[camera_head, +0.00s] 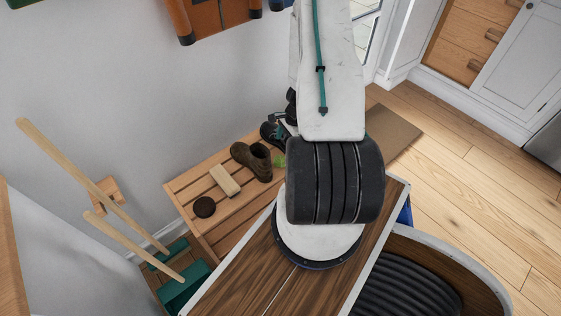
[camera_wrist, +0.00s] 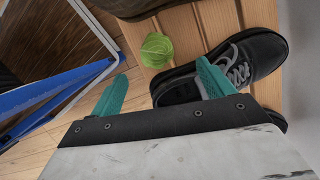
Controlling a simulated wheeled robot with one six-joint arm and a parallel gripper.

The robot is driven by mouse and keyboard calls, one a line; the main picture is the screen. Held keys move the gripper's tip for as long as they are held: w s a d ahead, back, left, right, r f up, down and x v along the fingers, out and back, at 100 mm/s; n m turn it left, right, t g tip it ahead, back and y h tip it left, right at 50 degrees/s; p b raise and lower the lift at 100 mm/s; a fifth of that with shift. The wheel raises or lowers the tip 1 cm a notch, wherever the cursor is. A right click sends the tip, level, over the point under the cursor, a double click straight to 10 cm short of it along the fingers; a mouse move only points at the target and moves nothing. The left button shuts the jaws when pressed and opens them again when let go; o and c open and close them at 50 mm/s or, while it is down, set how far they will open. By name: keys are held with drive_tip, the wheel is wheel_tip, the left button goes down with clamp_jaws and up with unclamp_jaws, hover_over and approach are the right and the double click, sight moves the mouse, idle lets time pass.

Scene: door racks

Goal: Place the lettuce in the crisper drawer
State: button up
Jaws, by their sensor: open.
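The lettuce (camera_wrist: 157,49) is a small, round, light-green head on the slatted wooden bench, beside a black shoe. A sliver of the lettuce (camera_head: 280,160) shows in the head view, mostly hidden behind my arm. My gripper (camera_wrist: 162,74) has teal fingers spread wide and empty. In the wrist view the lettuce appears just beyond the fingertips, between their lines and apart from them. No crisper drawer can be made out in either view.
The bench (camera_head: 188,190) also holds a brown boot (camera_head: 252,160), a brush (camera_head: 225,180) and a dark round tin (camera_head: 204,207). The black shoe (camera_wrist: 245,52) lies close to the right finger. A blue frame (camera_wrist: 60,95) is at left. Wooden floor (camera_head: 470,160) is open at right.

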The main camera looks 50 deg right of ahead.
sight(282, 157)
drive_tip(key=x, duration=0.8)
drive_tip(key=shift+s+a+f, duration=0.1)
drive_tip(key=shift+s, duration=0.2)
drive_tip(key=shift+c, duration=0.2)
drive_tip(key=c, duration=1.1)
